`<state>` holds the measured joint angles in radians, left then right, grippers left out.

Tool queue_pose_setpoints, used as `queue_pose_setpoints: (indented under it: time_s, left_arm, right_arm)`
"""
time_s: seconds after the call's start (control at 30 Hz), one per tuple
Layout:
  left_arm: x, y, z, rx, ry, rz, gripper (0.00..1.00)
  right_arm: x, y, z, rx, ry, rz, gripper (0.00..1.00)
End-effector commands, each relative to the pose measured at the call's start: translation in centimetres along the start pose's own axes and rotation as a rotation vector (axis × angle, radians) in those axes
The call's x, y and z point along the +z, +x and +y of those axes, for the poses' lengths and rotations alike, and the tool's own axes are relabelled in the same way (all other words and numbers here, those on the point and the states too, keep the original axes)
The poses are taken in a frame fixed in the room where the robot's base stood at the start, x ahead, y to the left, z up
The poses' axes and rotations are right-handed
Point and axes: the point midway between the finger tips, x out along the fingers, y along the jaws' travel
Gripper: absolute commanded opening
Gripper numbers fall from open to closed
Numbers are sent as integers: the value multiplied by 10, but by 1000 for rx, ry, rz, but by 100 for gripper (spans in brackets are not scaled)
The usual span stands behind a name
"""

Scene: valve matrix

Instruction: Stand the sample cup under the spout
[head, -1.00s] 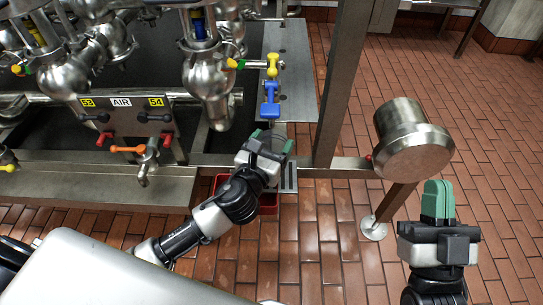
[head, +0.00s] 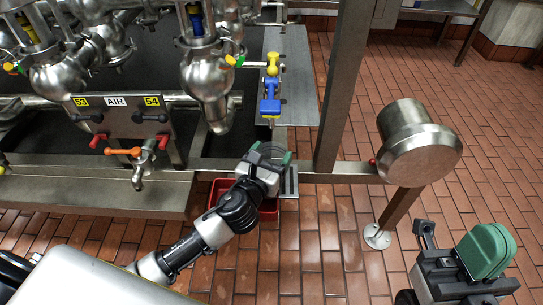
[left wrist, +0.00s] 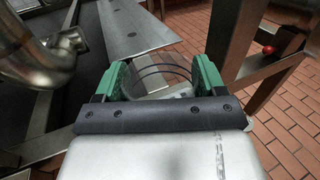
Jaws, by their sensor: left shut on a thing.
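The sample cup is a clear, see-through cup with dark rings. It shows between the green fingers in the left wrist view (left wrist: 165,76) and faintly in the head view (head: 270,151). My left gripper (head: 271,157) is shut on it. A small valve with a blue body (head: 270,106) and a yellow handle (head: 271,64) has a short metal spout (head: 271,122) pointing down. The cup is below the spout and slightly nearer me, apart from it. My right gripper (head: 489,250) is at lower right, its green fingers together and empty.
A steel post (head: 341,90) and crossbar stand to the right. Another valve with an orange handle (head: 122,151) is at left.

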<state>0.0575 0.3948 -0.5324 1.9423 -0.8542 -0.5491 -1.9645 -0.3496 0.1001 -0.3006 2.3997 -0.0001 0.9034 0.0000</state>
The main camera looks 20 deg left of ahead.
Motion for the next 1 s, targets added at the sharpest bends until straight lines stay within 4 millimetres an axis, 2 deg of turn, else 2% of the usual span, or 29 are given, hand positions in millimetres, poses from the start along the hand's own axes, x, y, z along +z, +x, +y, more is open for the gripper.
queue_pose_setpoints:
  time_s: [0.63, 0.67, 0.8, 1.0]
  left_arm:
    - [-12, 0, 0, 0, 0, 1, 48]
    - [-12, 0, 0, 0, 0, 1, 73]
    - [-12, 0, 0, 0, 0, 0, 95]
    - [-12, 0, 0, 0, 0, 0, 96]
  right_arm:
    - [2, -5, 0, 0, 0, -3, 0]
    - [2, -5, 0, 0, 0, -3, 0]
    - [2, -5, 0, 0, 0, -4, 0]
    - [2, -5, 0, 0, 0, -4, 0]
